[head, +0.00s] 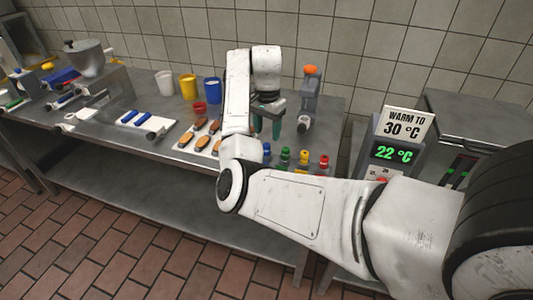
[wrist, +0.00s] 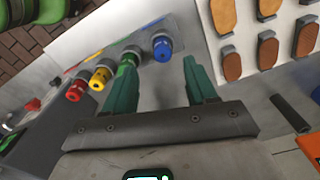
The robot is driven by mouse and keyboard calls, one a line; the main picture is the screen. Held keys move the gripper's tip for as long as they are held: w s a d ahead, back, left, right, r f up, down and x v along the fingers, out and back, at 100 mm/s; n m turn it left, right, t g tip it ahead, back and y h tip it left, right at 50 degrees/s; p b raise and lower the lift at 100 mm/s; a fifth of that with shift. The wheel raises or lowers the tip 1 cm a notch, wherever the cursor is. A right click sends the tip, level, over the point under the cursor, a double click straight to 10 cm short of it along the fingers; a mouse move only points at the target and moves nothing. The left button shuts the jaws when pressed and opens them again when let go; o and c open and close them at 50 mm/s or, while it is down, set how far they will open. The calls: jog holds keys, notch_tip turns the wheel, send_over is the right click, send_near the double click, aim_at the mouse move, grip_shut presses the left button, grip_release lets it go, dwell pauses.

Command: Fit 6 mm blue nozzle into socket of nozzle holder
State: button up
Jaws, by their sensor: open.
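The blue nozzle (head: 267,150) stands at the left end of a row of coloured nozzles near the table's front edge. In the wrist view the blue nozzle (wrist: 161,47) lies just beyond the fingertips, apart from them. My gripper (head: 266,130), with green fingers, is open and empty above the table behind the row. It also shows in the wrist view (wrist: 157,75), with a clear gap between the fingers. The nozzles stand on a pale grey strip (wrist: 184,30). I cannot tell for sure which part is the nozzle holder's socket.
Green (head: 285,156), yellow (head: 303,159) and red (head: 323,163) nozzles stand close to the right of the blue one. Brown-topped pieces lie on a white board (wrist: 282,8) beside the row. A grey device with an orange top (head: 310,88) stands behind. A temperature display (head: 391,152) reads 22 °C.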

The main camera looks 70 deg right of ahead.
aim_at(266, 145)
jog(key=shift+w+d+f+p, duration=0.1)
jog(key=shift+f+p, duration=0.2)
jog(key=shift+f, duration=1.45)
jog(key=shift+w+f+p, duration=0.1)
jog(key=shift+f+p, duration=0.2)
jog(key=shift+f, duration=1.4)
grip_shut()
jog(key=shift+r, duration=0.1)
jog(key=shift+r, duration=0.4)
notch_tip(266, 145, up, 2)
jog(key=shift+r+b, duration=0.1)
jog(key=shift+b, duration=0.45)
jog(key=s+a+r+p, duration=0.3)
jog(key=s+a+r, duration=0.4)
jog(key=a, duration=0.5)
notch_tip(266, 145, up, 3)
jog(key=shift+a+f, duration=0.1)
jog(key=shift+a, duration=0.05)
